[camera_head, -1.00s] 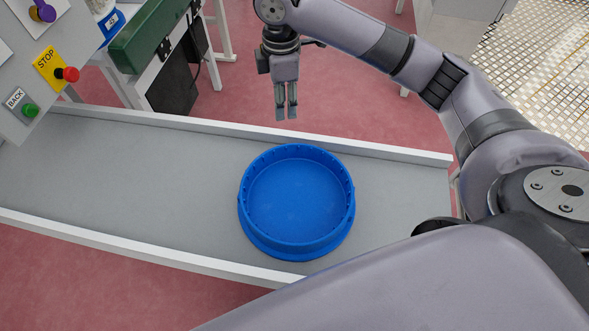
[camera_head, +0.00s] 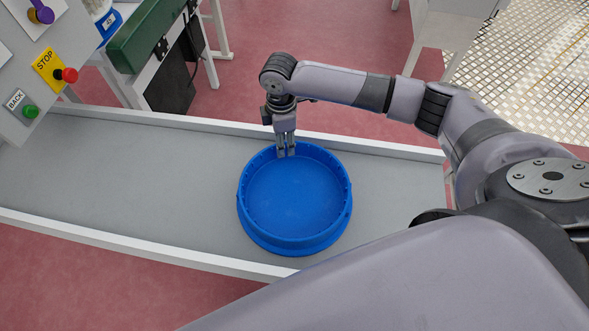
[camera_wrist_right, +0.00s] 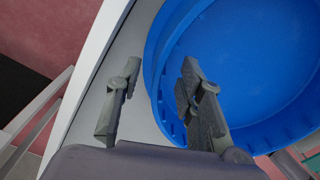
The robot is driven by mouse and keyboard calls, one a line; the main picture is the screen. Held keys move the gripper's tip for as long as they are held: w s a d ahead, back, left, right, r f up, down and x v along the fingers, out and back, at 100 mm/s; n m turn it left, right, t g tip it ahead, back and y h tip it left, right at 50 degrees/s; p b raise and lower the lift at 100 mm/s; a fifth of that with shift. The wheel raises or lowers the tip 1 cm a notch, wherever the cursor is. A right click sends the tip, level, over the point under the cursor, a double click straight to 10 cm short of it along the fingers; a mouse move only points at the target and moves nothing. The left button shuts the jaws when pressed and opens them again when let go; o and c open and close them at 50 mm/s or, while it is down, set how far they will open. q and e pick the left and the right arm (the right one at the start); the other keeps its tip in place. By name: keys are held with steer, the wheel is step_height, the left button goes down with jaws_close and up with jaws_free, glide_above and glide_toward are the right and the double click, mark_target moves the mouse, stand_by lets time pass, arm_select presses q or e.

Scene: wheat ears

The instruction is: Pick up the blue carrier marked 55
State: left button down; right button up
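The blue carrier (camera_head: 295,200) is a round, empty, shallow tub with a raised rim. It sits on the grey conveyor belt, and no number shows on it. My right gripper (camera_head: 286,153) is over its far rim in the head view. In the right wrist view the gripper (camera_wrist_right: 158,66) is open, with one finger over the inner side of the carrier (camera_wrist_right: 245,70) and the other outside its rim. The near rim runs between the fingers; I cannot tell whether either finger touches it. My left gripper is not in view.
The conveyor (camera_head: 120,180) has raised white side rails (camera_head: 370,146). A panel with a red STOP button (camera_head: 69,75) and a green BACK button (camera_head: 30,111) stands at the left. The belt is clear left of the carrier.

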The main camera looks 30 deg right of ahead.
step_height(320, 180, down, 2)
steer(key=shift+f, duration=0.15)
jaws_close()
stand_by(0.4)
stand_by(0.7)
